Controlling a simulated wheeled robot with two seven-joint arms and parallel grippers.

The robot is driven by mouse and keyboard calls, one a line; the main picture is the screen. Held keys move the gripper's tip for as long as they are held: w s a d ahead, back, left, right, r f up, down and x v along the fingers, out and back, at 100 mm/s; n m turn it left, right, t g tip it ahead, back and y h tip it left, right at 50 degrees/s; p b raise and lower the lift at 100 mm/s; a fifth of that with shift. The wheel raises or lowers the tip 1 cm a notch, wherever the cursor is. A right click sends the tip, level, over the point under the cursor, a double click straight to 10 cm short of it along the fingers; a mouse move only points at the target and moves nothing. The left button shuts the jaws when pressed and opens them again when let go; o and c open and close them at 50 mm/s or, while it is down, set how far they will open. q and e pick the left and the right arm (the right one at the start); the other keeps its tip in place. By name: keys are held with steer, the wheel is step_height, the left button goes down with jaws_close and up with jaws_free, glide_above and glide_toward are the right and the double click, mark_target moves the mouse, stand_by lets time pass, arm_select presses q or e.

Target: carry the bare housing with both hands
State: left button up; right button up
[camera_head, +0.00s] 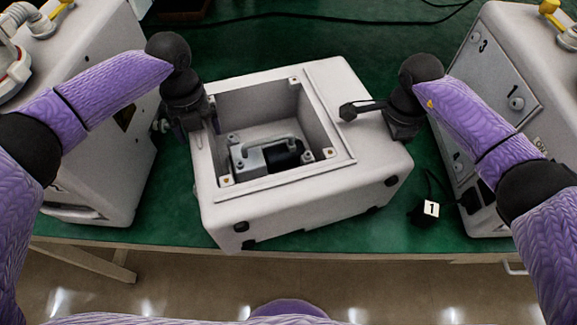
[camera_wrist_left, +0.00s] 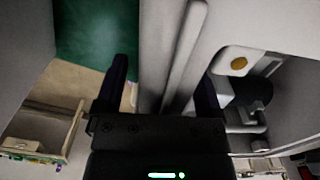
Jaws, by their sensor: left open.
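The bare housing (camera_head: 300,205) is a white box, open at the top, standing on the green table. A metal bracket (camera_head: 268,148) and a dark cylinder (camera_head: 284,155) show inside it. My left gripper (camera_head: 206,128) is at the housing's left wall. In the left wrist view its two fingers (camera_wrist_left: 163,88) are apart, with the housing's wall (camera_wrist_left: 172,50) between them; contact cannot be told. My right gripper (camera_head: 352,110) is over the housing's right top side, beside the opening. Its fingers point left, and their gap does not show clearly.
White machines stand close on the left (camera_head: 100,140) and right (camera_head: 500,75), the right one with numbered panels. A black part with a tag marked 1 (camera_head: 431,208) lies right of the housing. A black cable (camera_head: 330,18) runs along the back. The table's front edge (camera_head: 330,255) is near the housing.

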arm_select(q)
step_height(320, 180, up, 11)
steer(key=shift+w+r, duration=0.1)
steer(key=shift+r, duration=0.3)
arm_select(e)
steer(key=shift+r, duration=0.1)
step_height(320, 180, up, 12)
steer(key=shift+f, duration=0.1)
